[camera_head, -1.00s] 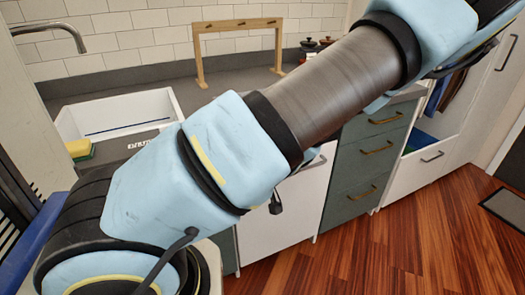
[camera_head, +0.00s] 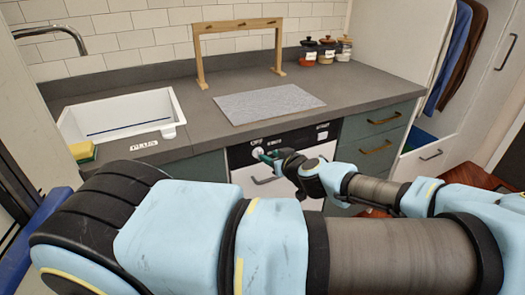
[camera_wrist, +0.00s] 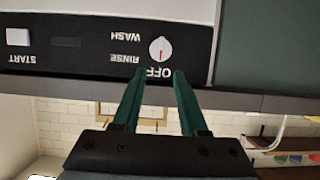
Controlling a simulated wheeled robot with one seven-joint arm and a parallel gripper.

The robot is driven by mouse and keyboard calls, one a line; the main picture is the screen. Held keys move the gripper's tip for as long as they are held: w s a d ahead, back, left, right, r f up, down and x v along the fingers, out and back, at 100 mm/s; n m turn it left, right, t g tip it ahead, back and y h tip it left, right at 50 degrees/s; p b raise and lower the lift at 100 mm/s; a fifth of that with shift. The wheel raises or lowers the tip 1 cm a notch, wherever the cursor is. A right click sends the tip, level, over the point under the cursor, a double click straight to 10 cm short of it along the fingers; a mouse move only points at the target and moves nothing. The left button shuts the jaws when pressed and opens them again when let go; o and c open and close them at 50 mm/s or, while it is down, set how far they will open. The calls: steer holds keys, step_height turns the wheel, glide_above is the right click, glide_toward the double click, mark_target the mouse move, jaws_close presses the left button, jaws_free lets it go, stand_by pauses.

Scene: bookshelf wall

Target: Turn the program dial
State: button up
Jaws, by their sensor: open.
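The program dial (camera_wrist: 160,50) is a white round knob with a red mark on a black panel. The wrist view shows it upside down, with OFF, RINSE and WASH printed around it. The red mark stands roughly upright in the picture, in line with OFF. In the head view the dial (camera_head: 257,153) is small, at the left of the panel. My gripper (camera_wrist: 159,76) is open and empty, its green fingers pointing at the dial. The fingertips lie close to the OFF side; I cannot tell their exact distance from the panel. The gripper (camera_head: 274,158) partly covers the panel.
The panel also has a white START button (camera_wrist: 18,37). Above the appliance, the counter (camera_head: 215,140) holds a grey mat (camera_head: 268,103), a wooden frame (camera_head: 238,24) and several jars (camera_head: 327,50). A white sink (camera_head: 120,112) and a sponge (camera_head: 80,150) are at left. Green drawers (camera_head: 375,122) stand at right.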

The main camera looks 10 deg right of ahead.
mark_target(260, 152)
steer(key=p+x, duration=0.1)
steer(key=x, duration=0.5)
steer(key=shift+w+a+f+p, duration=0.1)
steer(key=shift+w+f+p, duration=0.15)
steer(key=shift+p, duration=0.1)
jaws_close()
